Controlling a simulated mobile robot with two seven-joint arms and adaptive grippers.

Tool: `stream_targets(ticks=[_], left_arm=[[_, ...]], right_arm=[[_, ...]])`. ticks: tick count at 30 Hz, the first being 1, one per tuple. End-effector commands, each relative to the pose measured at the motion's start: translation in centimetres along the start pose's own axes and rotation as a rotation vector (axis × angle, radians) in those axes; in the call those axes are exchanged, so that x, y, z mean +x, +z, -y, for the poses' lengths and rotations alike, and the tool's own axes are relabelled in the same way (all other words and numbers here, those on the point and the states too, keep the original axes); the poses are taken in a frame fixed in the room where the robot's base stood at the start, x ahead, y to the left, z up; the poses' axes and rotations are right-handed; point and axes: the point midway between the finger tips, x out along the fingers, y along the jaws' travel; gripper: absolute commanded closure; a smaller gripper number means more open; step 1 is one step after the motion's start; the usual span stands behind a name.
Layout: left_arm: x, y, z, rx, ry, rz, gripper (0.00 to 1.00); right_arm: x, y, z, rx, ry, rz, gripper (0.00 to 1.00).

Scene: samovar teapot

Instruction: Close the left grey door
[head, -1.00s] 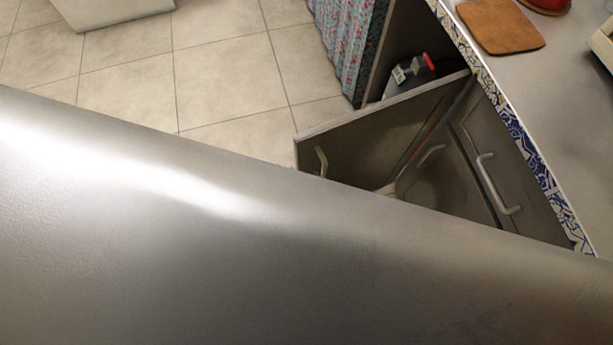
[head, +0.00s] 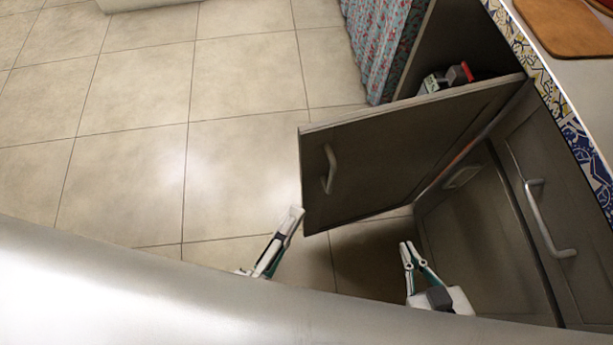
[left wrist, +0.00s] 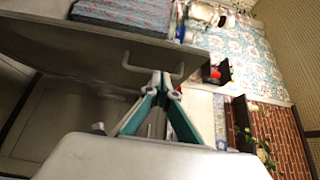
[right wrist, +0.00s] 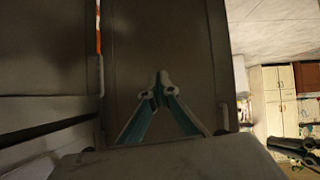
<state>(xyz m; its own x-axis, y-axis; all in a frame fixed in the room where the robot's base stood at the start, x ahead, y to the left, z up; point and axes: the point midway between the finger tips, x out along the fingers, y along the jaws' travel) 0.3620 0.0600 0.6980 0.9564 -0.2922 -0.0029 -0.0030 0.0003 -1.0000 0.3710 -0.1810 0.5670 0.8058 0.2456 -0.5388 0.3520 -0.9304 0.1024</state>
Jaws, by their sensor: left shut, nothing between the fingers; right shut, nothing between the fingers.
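The left grey door (head: 400,150) stands open, swung out from the counter, with its handled face showing in the head view. Its curved metal handle (head: 328,168) is near the free edge. My left gripper (head: 292,212) is shut and empty beside the lower free corner of the door. In the left wrist view its fingertips (left wrist: 162,82) overlap a handle (left wrist: 150,68); contact cannot be told. My right gripper (head: 408,248) is shut and empty on the handle side of the door, near the closed cabinet front. In the right wrist view its fingertips (right wrist: 160,80) point at a grey panel (right wrist: 165,45).
Items with a red part (head: 445,78) stand in the dark cabinet opening behind the door. A closed grey front with a handle (head: 545,220) is on the right. A floral curtain (head: 388,40) hangs beyond the opening. Tiled floor (head: 150,120) is clear on the left.

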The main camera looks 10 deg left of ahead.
Motion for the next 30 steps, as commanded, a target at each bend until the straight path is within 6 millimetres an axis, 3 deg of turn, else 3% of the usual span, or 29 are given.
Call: stream_targets(ticks=[18, 30], left_arm=[[8.9, 0.0, 0.4, 0.002, -0.007, 0.001, 1.00], [9.9, 0.0, 0.2, 0.001, -0.003, 0.000, 1.00]], right_arm=[[-0.1, -0.3, -0.5, -0.015, 0.008, 0.001, 1.00], [-0.2, 1.0, -0.7, -0.021, 0.011, 0.026, 1.00]])
